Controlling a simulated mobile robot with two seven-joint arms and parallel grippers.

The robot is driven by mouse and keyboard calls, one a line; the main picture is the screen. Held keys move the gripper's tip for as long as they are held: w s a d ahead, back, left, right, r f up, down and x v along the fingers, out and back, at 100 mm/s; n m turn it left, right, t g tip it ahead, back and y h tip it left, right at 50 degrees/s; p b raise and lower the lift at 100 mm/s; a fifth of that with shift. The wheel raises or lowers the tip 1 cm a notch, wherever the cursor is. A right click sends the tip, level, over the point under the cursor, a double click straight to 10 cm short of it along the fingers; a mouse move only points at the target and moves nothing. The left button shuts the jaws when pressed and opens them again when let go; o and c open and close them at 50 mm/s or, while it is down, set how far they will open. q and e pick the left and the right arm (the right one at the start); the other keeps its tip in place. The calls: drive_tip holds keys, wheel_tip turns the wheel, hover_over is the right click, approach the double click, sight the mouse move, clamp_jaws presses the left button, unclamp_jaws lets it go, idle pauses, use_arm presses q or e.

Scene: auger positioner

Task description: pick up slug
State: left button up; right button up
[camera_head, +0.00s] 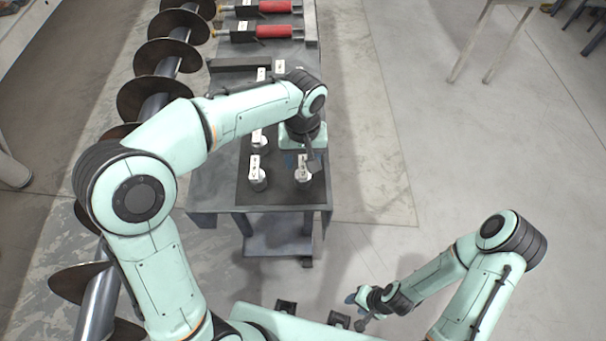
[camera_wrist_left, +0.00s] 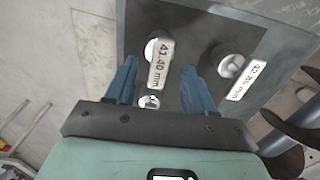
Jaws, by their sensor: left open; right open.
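Several short grey metal slugs with white size labels stand on a dark mat on the table. One slug (camera_head: 257,183) is at the near left and another (camera_head: 302,175) is at the near right, by my left gripper (camera_head: 297,160). In the left wrist view, my open left gripper (camera_wrist_left: 157,80) has its blue fingers on either side of a slug labelled 41.40 mm (camera_wrist_left: 160,65), with no clear contact. A second labelled slug (camera_wrist_left: 231,66) stands to the right, outside the fingers. My right gripper (camera_head: 361,305) is open and empty, low over the floor, away from the table.
The table (camera_head: 225,195) has a narrow near edge. Red cylinders (camera_head: 272,32) lie at its far end. A long auger (camera_head: 160,62) with rusty flights runs along the left side.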

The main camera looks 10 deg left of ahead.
sight(303, 166)
use_arm(q)
wheel_tip(303, 166, down, 4)
drive_tip(key=shift+r, duration=0.2)
drive_tip(key=shift+c, duration=0.3)
clamp_jaws()
drive_tip(key=shift+r, duration=0.15)
